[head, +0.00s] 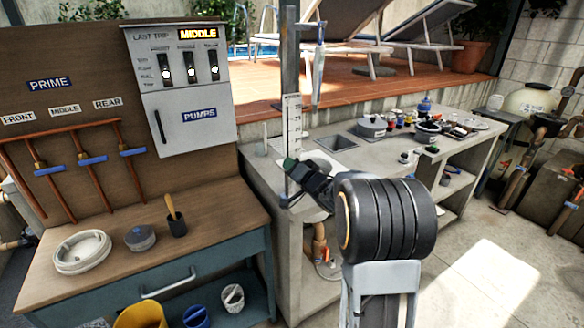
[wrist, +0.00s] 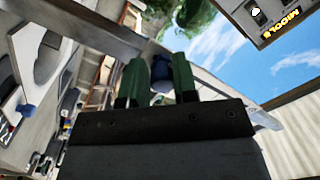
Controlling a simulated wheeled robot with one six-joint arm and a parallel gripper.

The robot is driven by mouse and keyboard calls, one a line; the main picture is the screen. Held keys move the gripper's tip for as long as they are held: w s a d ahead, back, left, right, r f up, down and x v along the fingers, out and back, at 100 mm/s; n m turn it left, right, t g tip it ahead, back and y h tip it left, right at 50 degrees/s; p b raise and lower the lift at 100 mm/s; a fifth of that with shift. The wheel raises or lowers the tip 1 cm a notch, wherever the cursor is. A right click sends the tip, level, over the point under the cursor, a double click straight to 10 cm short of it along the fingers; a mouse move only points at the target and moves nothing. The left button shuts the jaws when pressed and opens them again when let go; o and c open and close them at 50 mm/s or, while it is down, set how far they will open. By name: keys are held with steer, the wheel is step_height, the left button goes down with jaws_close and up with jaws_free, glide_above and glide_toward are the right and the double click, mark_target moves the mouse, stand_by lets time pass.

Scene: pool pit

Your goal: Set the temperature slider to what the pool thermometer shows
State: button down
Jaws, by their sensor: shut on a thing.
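A white upright scale with dark tick marks (head: 292,118) stands on a grey post (head: 290,55) at the near end of the concrete counter. My gripper (head: 290,164) is at the scale's lower part, its green fingertips against or just before it. In the wrist view the two green fingers are shut on a blue knob (wrist: 160,85), which looks like the slider's handle. The knob is hidden by the fingers in the head view. A slim tube in a bracket (head: 318,70) hangs right of the post; it may be the thermometer. No reading is legible on the tube or scale.
A pump box (head: 190,100) and valve pipes are on the wooden panel at left. A wooden bench (head: 110,220) stands below. Paved floor at right is clear.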

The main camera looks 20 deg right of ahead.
mark_target(287, 121)
steer(key=shift+a, duration=0.1)
step_height(287, 121, up, 14)
steer(key=p, duration=1.2)
steer(key=shift+r, duration=0.2)
steer(key=shift+f, duration=0.15)
steer(key=c, duration=1)
jaws_free()
steer(key=s, duration=0.4)
steer(key=s+d+b, duration=0.1)
steer(key=s, duration=0.4)
steer(key=s+d, duration=0.1)
steer(key=s, duration=0.3)
steer(key=shift+s+d, duration=0.2)
steer(key=shift+s, duration=0.1)
